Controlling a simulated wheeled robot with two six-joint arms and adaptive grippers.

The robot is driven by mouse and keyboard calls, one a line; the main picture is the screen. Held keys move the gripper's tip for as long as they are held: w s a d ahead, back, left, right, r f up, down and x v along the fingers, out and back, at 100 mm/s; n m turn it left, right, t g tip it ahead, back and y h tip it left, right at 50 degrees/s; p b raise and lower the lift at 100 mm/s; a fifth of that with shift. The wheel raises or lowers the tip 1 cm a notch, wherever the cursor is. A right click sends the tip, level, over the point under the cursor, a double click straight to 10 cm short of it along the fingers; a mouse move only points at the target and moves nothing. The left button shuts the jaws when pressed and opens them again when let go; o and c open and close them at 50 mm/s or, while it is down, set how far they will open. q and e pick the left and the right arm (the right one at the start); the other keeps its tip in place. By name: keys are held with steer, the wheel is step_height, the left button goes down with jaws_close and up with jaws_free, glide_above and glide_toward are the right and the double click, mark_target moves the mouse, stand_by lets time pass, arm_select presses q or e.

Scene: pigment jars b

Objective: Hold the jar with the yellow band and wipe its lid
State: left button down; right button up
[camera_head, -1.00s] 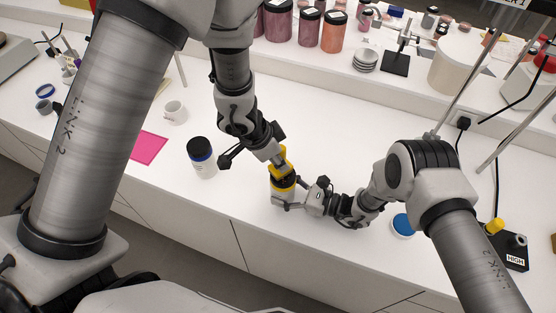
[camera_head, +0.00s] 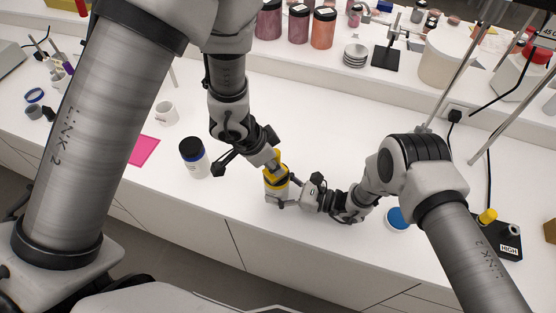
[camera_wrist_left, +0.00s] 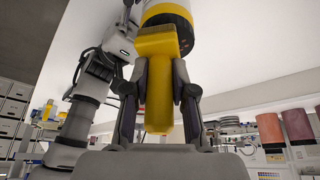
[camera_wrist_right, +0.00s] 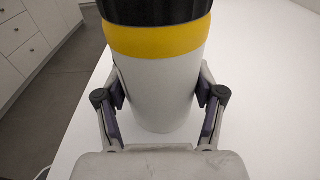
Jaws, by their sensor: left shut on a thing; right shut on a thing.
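The jar with the yellow band (camera_head: 275,192) has a white body and a black lid. It stands upright near the table's front edge; I cannot tell if its base touches the table. My right gripper (camera_head: 284,199) is shut on the jar's white body, below the yellow band (camera_wrist_right: 158,41). My left gripper (camera_head: 270,164) is above the jar, shut on the handle of a yellow wiping tool (camera_wrist_left: 158,95). The tool's wide head (camera_wrist_left: 157,42) is at the black lid (camera_wrist_left: 168,19) and appears to touch it. Much of the lid is hidden in the head view.
A white jar with a blue band and dark lid (camera_head: 194,158) stands left of my left gripper. A pink sheet (camera_head: 142,150) and a mug (camera_head: 165,112) lie farther left. A blue-topped round dish (camera_head: 398,219) is beside my right arm. The table behind the jar is clear.

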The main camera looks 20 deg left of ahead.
arm_select(q)
steer(key=shift+w+a, duration=0.25)
steer(key=shift+a, duration=0.25)
arm_select(e)
steer(key=shift+s+f, duration=0.1)
steer(key=shift+f, duration=0.1)
arm_select(q)
steer(key=shift+w+a, duration=0.1)
steer(key=shift+w, duration=0.25)
steer(key=shift+w+d+f, duration=0.15)
steer(key=shift+w+d, duration=0.05)
steer(key=shift+w, duration=0.1)
steer(key=shift+d, duration=0.6)
steer(key=shift+s+d, duration=0.15)
steer(key=shift+d, duration=0.15)
steer(key=shift+s, duration=0.35)
steer(key=shift+s+a, duration=0.15)
steer(key=shift+s, duration=0.15)
steer(key=shift+s+a, duration=0.1)
steer(key=shift+a, duration=0.3)
